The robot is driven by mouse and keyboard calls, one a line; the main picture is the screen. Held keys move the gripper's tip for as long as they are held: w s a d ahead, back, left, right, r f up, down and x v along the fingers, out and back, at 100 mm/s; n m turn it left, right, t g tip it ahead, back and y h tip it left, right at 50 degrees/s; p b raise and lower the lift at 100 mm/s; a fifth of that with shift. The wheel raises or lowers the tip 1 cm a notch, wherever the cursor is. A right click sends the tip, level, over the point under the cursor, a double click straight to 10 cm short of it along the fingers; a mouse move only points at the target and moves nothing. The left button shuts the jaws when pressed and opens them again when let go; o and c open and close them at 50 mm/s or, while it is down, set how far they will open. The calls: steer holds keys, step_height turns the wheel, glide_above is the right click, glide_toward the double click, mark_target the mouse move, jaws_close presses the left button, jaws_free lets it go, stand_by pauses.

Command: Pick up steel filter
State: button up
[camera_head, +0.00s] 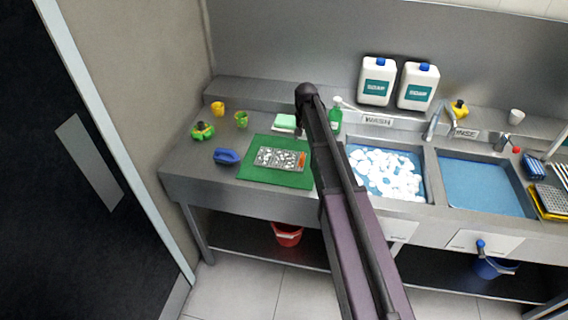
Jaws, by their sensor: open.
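A flat grey perforated metal piece (279,158), which looks like the steel filter, lies on a green mat (262,179) on the left part of the steel counter. Its surface is speckled with pale spots, and an orange patch shows at its right end. A second grey perforated piece (552,197) lies at the far right edge, on something yellow; I cannot tell which of the two is the steel filter. My dark arm rises through the middle of the view and covers the mat's right side. My gripper's fingers are not visible.
A blue brush-like object (227,156), green and yellow cups and a green soap bottle (335,116) surround the mat. To the right are a foam-filled wash basin (384,198) and a blue rinse basin (482,208). Two white canisters stand behind. A red bucket (287,234) sits below.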

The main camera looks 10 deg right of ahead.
mark_target(303, 155)
steer(key=shift+f+b, duration=1.85)
steer(key=shift+f, duration=0.35)
steer(key=shift+f, duration=0.1)
step_height(303, 155, down, 5)
steer(key=b, duration=0.5)
steer(key=shift+s, duration=0.15)
jaws_close()
